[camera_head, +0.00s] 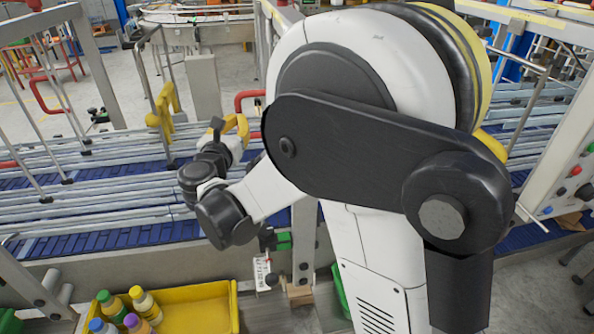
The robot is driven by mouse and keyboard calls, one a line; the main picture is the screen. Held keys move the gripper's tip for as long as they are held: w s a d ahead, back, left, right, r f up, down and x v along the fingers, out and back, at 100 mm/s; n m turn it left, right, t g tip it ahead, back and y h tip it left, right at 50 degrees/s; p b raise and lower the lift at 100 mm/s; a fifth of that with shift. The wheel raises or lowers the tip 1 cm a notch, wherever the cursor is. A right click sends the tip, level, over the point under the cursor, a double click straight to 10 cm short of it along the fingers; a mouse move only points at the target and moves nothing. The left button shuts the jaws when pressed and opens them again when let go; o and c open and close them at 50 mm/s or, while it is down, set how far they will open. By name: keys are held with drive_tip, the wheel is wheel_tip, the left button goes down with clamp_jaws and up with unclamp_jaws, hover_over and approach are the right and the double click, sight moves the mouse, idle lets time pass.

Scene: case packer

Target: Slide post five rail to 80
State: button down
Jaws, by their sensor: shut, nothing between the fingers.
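Long grey guide rails (110,208) run across the blue conveyor (130,232), held by several thin upright posts. I cannot tell which is post five. A white scale plate (262,272) with dark marks hangs on the conveyor's near side, with a black knob beside it; its numbers are too small to read. A green block (283,241) sits just above right of it. My gripper (218,130) is at the end of my bent wrist, above the rails at left centre, small and partly hidden by the wrist. It looks shut and empty, apart from the plate.
A yellow crate (222,318) with several capped bottles (146,304) stands at the lower left. Yellow clamp parts (163,112) and a red bent tube (248,97) rise behind the rails. A control panel (575,180) stands at right. My arm covers the centre.

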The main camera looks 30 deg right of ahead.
drive_tip(key=s+a, duration=0.2)
drive_tip(key=s, duration=0.4)
drive_tip(key=shift+s+b, duration=0.3)
drive_tip(key=shift+b, duration=0.1)
idle(4.6)
drive_tip(key=c, duration=1.3)
unclamp_jaws()
drive_tip(key=shift+o, duration=0.2)
drive_tip(key=v, duration=0.7)
